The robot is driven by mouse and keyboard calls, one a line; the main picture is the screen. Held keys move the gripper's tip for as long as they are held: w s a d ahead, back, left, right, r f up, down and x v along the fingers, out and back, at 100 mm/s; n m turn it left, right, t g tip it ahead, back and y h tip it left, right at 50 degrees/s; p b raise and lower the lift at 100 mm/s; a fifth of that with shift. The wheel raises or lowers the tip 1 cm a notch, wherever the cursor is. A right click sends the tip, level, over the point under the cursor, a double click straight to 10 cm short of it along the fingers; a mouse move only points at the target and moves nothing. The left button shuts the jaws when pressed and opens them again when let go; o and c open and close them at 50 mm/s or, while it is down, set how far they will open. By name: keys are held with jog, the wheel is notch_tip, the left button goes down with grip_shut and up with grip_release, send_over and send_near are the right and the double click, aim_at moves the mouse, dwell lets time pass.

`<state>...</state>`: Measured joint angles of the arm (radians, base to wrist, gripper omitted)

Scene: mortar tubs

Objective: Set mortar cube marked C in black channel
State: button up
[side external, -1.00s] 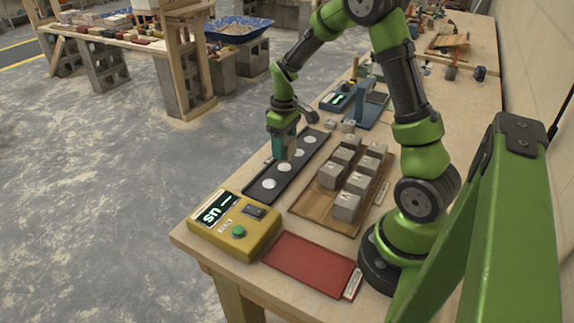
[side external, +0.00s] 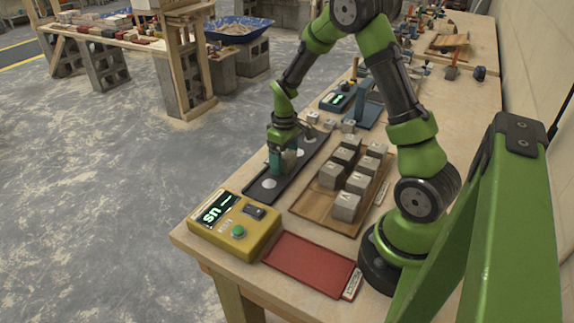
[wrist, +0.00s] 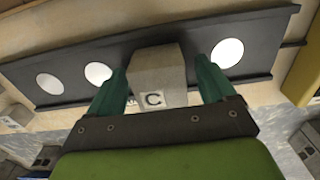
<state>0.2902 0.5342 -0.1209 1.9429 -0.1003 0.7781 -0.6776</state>
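The grey mortar cube marked C (wrist: 158,78) shows in the wrist view between my gripper's two green fingers. It is at the black channel (wrist: 200,42), between white discs; its underside is hidden, so full contact is unclear. My gripper (wrist: 163,85) is open around the cube, with a visible gap at the right finger. In the side view, my gripper (side external: 282,166) is low over the black channel (side external: 262,191), and its fingers largely hide the cube.
A wooden tray (side external: 318,208) of several lettered cubes lies right of the channel. A yellow box (side external: 238,226) with a display and green button stands at its near end. A red mat (side external: 308,264) lies in front. Small cubes (side external: 330,124) sit beyond the channel.

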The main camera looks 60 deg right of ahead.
aim_at(284, 153)
notch_tip(284, 153, up, 11)
jog(key=shift+f, duration=0.1)
jog(key=s+a+r+m+t+y, duration=0.1)
jog(key=s+a+r+m+t, duration=0.1)
jog(key=s+a+r, duration=0.4)
jog(key=s+a+r+m+t+y, duration=0.1)
jog(key=s+a+r+t, duration=0.4)
jog(key=a, duration=0.7)
jog(key=shift+s+a+r+m, duration=0.15)
jog(key=shift+s+r+m, duration=0.45)
jog(key=shift+s, duration=0.4)
jog(key=shift+r, duration=0.1)
